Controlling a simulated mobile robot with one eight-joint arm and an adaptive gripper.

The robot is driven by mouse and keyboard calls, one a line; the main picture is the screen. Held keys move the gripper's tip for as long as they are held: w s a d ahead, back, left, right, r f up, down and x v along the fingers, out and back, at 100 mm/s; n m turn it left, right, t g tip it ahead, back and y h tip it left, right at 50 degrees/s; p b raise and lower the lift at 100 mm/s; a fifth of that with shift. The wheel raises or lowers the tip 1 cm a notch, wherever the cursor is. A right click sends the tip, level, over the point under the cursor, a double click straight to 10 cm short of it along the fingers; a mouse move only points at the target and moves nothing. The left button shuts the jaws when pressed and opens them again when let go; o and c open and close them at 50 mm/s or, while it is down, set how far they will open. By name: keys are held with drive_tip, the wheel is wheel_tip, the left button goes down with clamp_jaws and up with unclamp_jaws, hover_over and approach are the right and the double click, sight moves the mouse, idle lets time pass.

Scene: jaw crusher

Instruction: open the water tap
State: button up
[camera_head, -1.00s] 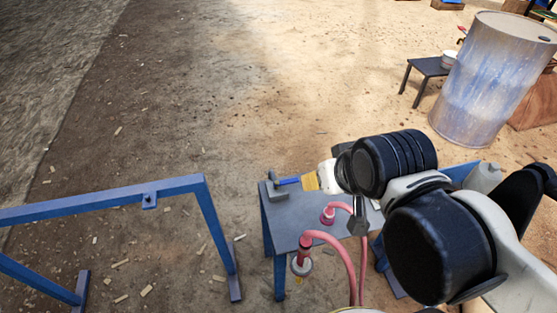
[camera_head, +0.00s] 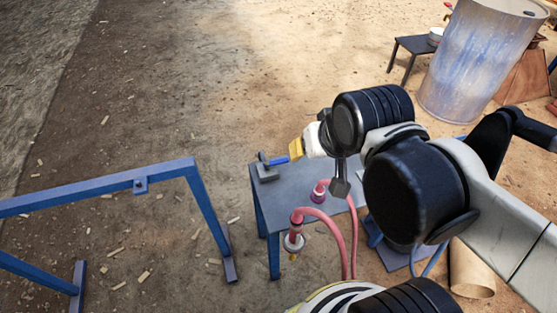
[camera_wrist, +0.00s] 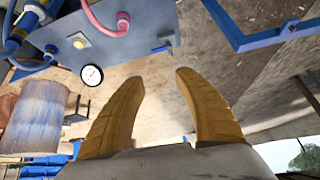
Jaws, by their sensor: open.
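A small tap-like fitting with a blue lever (camera_head: 279,160) and a dark grey body (camera_head: 266,172) sits at the far left corner of a grey table (camera_head: 300,185). The blue lever also shows in the wrist view (camera_wrist: 162,49), beyond the fingertips. My gripper (camera_head: 295,149) has yellow fingers and is above and right of the lever in the head view. In the wrist view the two fingers (camera_wrist: 158,77) are spread wide with nothing between them. In the head view, whether they touch the lever cannot be told.
Pink hoses (camera_head: 330,225) loop over the table's front. A round gauge (camera_wrist: 92,75) shows in the wrist view. A blue frame (camera_head: 100,195) stands left. A rusty blue drum (camera_head: 478,60) and a small dark table (camera_head: 415,45) stand at the back right. The ground between is open.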

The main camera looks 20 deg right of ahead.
drive_tip(key=w+m+g, duration=0.2)
drive_tip(key=w+m, duration=0.3)
drive_tip(key=w, duration=0.3)
drive_tip(key=m+g+p, duration=0.3)
drive_tip(key=m+g, duration=0.2)
drive_tip(key=m, duration=0.7)
hover_over(280, 161)
wheel_tip(280, 161, down, 21)
wheel_tip(280, 161, down, 11)
drive_tip(key=b, duration=0.5)
drive_tip(key=shift+d+r, duration=0.1)
clamp_jaws()
